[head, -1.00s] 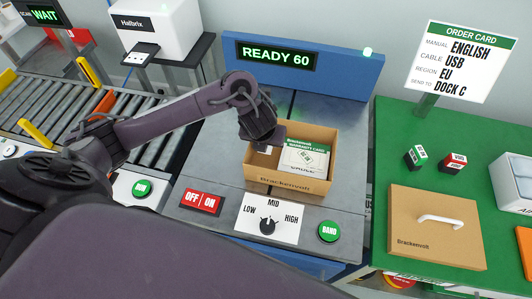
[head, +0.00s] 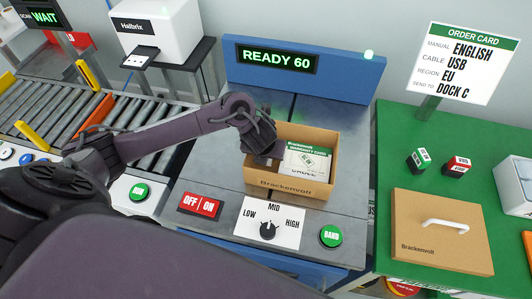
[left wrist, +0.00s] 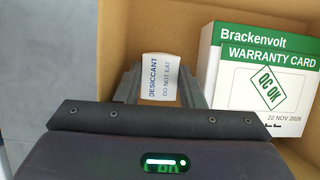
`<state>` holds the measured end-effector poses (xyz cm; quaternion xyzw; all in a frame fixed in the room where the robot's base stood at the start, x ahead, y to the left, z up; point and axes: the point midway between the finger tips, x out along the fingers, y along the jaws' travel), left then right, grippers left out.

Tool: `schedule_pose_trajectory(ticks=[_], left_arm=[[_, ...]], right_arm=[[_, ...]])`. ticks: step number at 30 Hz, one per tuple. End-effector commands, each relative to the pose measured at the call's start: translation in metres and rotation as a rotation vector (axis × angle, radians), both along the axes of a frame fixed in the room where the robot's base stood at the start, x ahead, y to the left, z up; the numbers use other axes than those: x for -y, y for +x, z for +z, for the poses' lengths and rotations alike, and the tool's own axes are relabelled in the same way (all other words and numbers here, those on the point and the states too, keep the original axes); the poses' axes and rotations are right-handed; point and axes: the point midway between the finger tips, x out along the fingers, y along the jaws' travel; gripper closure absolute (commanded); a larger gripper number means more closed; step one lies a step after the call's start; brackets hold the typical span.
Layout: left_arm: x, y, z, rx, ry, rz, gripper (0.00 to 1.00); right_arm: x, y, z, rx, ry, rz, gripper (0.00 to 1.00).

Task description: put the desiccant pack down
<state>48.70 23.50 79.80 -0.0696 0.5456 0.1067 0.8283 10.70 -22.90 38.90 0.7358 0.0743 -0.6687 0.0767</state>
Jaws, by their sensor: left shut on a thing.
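The desiccant pack (left wrist: 158,78) is a small white packet with blue print, seen in the left wrist view between my finger tips. My left gripper (left wrist: 160,90) is shut on it, inside the open Brackenvolt carton (head: 292,188). In the head view my left gripper (head: 268,158) reaches into the left part of the carton, and the pack is hidden there. A white and green warranty card (head: 308,160) lies in the carton to the right of the gripper; it also shows in the left wrist view (left wrist: 265,75). I cannot tell whether the pack touches the carton floor.
The carton stands on the grey machine bed below the READY 60 display (head: 278,58). In front are the OFF/ON switch (head: 200,205), a dial (head: 268,231) and the BAND button (head: 331,236).

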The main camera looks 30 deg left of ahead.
Motion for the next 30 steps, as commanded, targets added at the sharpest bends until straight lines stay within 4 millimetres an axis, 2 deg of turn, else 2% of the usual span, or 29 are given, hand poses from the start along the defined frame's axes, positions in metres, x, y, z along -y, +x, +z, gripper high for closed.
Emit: schedule_pose_trajectory(ticks=[1, 4, 5, 6, 13, 17, 22, 28, 30], left_arm=[[0.001, -0.004, -0.008, -0.012, -0.002, -0.001, 0.86], [0.001, -0.005, -0.009, -0.016, -0.002, -0.001, 0.86], [0.001, -0.006, -0.009, -0.017, -0.003, -0.001, 0.61], [0.001, -0.006, -0.010, -0.018, -0.002, -0.001, 0.56], [0.002, -0.007, -0.012, -0.023, -0.004, -0.001, 0.56], [0.002, -0.007, -0.006, -0.024, -0.004, -0.001, 0.56], [0.004, -0.012, 0.019, -0.019, -0.005, -0.006, 0.56], [0.008, -0.027, 0.067, -0.012, -0.003, -0.005, 0.56], [0.009, -0.033, 0.086, -0.011, 0.000, -0.005, 0.56]], right_arm=[[0.000, 0.000, -0.003, 0.000, 0.000, 0.000, 0.49], [0.000, 0.000, -0.002, 0.000, 0.000, 0.000, 0.49], [0.000, 0.000, -0.002, 0.000, 0.000, 0.001, 0.49], [0.000, 0.000, -0.002, 0.000, 0.000, 0.001, 0.49], [0.000, 0.000, -0.003, 0.000, 0.000, 0.001, 0.49], [0.000, 0.000, 0.002, -0.001, 0.000, 0.001, 0.49], [0.001, -0.001, 0.017, -0.001, -0.001, 0.001, 0.49], [0.001, -0.001, 0.037, -0.001, -0.001, 0.002, 0.49], [0.001, -0.001, 0.050, -0.001, -0.001, 0.002, 0.49]])
